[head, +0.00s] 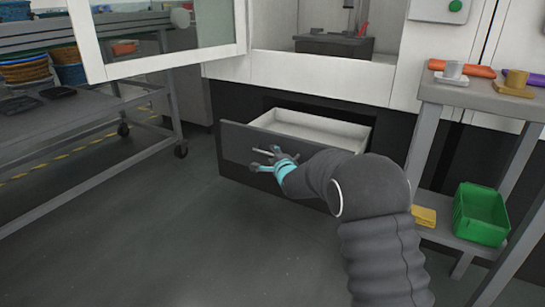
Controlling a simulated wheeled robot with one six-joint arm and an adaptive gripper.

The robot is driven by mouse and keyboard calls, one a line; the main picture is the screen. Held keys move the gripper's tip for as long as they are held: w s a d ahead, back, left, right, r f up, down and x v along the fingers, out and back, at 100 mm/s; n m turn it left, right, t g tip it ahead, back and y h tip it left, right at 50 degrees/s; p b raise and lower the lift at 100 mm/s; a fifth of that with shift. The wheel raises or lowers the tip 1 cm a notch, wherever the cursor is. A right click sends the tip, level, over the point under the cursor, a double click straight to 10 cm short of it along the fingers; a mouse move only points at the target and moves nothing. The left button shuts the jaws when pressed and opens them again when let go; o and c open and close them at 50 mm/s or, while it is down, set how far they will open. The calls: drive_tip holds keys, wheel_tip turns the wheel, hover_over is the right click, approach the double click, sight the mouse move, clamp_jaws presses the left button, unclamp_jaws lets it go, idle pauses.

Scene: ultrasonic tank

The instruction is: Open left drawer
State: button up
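The left drawer (233,145) is a dark-fronted drawer with a pale interior, low in the white and dark machine cabinet. It stands pulled well out, and its inside looks empty. A thin light bar handle (283,149) runs across its front. My gripper (256,160), with teal parts and grey fingers, is at the handle, in front of the drawer face. Its fingers look spread, but I cannot tell whether they touch or close on the bar. My dark arm hides the right part of the drawer front.
A white-framed glass door (160,35) stands open above left. A grey cart (60,115) with bins is at left. A grey table (480,95) at right has a green bin (481,213) on its lower shelf. The floor before the drawer is clear.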

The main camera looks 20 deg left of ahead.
drive_tip(key=shift+d, duration=0.1)
drive_tip(key=v, duration=1.2)
